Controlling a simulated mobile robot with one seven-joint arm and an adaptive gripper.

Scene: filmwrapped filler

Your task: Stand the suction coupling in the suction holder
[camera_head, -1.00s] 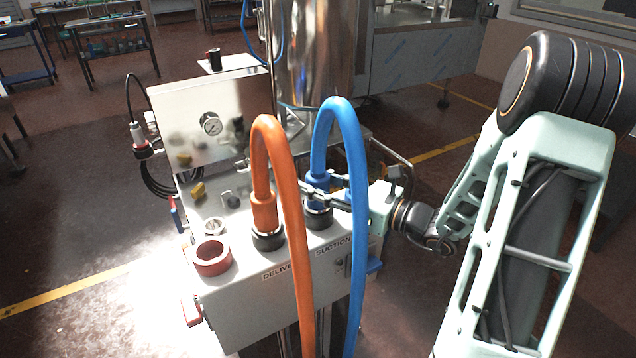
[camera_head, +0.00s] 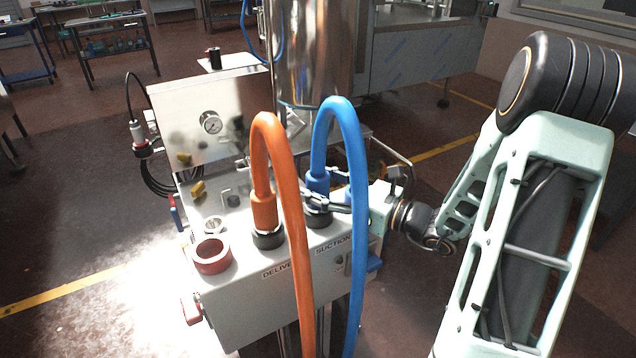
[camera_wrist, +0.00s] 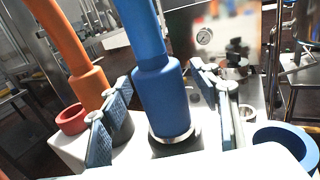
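The blue suction coupling (camera_head: 318,183), on the end of a thick blue hose, stands upright in the black suction holder (camera_head: 318,219) behind the SUCTION label. In the wrist view the coupling (camera_wrist: 163,105) fills the middle, its lower end at a metal rim in the dark holder (camera_wrist: 176,149). My gripper (camera_wrist: 165,108) has one finger on each side of the coupling. The fingers are spread, with gaps visible between them and the blue body. In the head view my gripper (camera_head: 326,203) reaches in from the right, partly behind the blue hose.
An orange hose coupling (camera_head: 264,212) stands in the black holder to the left. A red collar (camera_head: 212,256) sits at the panel's left, and a blue collar (camera_wrist: 290,145) at right in the wrist view. A steel box with a gauge (camera_head: 210,123) stands behind.

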